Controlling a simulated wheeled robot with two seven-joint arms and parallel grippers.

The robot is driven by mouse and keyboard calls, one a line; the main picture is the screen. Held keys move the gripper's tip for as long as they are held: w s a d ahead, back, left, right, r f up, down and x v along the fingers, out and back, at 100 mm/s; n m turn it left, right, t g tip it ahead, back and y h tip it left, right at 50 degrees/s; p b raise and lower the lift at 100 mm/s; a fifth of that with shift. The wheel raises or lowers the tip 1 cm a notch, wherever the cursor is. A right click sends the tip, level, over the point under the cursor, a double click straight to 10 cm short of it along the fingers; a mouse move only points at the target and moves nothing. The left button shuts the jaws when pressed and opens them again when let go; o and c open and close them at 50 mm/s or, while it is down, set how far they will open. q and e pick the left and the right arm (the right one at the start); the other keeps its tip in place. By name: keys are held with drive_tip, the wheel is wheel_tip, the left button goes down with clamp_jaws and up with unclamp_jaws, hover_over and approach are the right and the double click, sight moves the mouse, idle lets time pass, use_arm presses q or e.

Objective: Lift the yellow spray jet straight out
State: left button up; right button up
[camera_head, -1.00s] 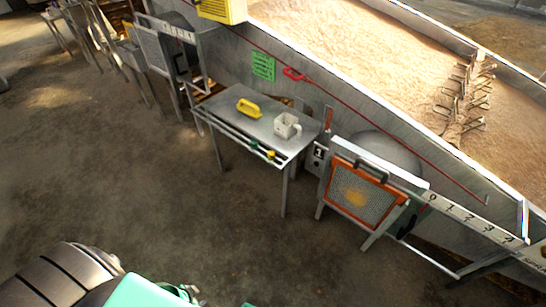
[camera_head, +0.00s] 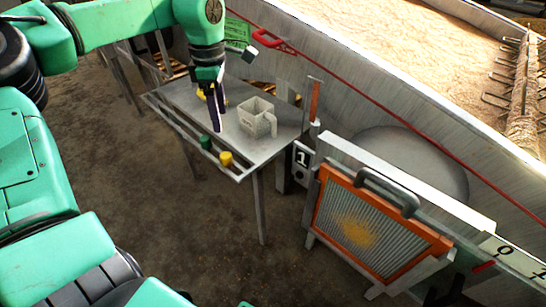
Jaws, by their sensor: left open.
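The yellow spray jet (camera_head: 227,159) is a small yellow-topped piece at the front edge of the grey metal table (camera_head: 272,148). A similar green-topped piece (camera_head: 205,142) sits to its left along the same front rail. My left gripper (camera_head: 214,112) points down over the table, behind and above the two pieces. Its dark fingers are open, seen nearly edge-on, and apart from the yellow jet. A yellow handled object (camera_head: 201,94) is mostly hidden behind the gripper. My right gripper is not in view.
An orange-framed mesh screen (camera_head: 350,220) with a grey handle stands at the right. A sloping metal trough wall with a red rod (camera_head: 400,100) runs behind. Floor in front is clear.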

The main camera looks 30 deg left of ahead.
sight(226, 155)
use_arm(q)
drive_tip(key=f, duration=0.2)
drive_tip(key=s+f+b, duration=0.1)
drive_tip(key=f, duration=0.1)
drive_tip(key=shift+a, duration=0.15)
wheel_tip(226, 155, down, 2)
drive_tip(key=shift+w+f+b, duration=0.1)
drive_tip(key=shift+f+b, duration=0.1)
drive_tip(key=shift+b, duration=0.1)
wheel_tip(226, 155, down, 8)
drive_tip(key=shift+r+b, duration=0.2)
drive_tip(key=shift+b, duration=0.7)
drive_tip(key=shift+r, duration=0.1)
clamp_jaws()
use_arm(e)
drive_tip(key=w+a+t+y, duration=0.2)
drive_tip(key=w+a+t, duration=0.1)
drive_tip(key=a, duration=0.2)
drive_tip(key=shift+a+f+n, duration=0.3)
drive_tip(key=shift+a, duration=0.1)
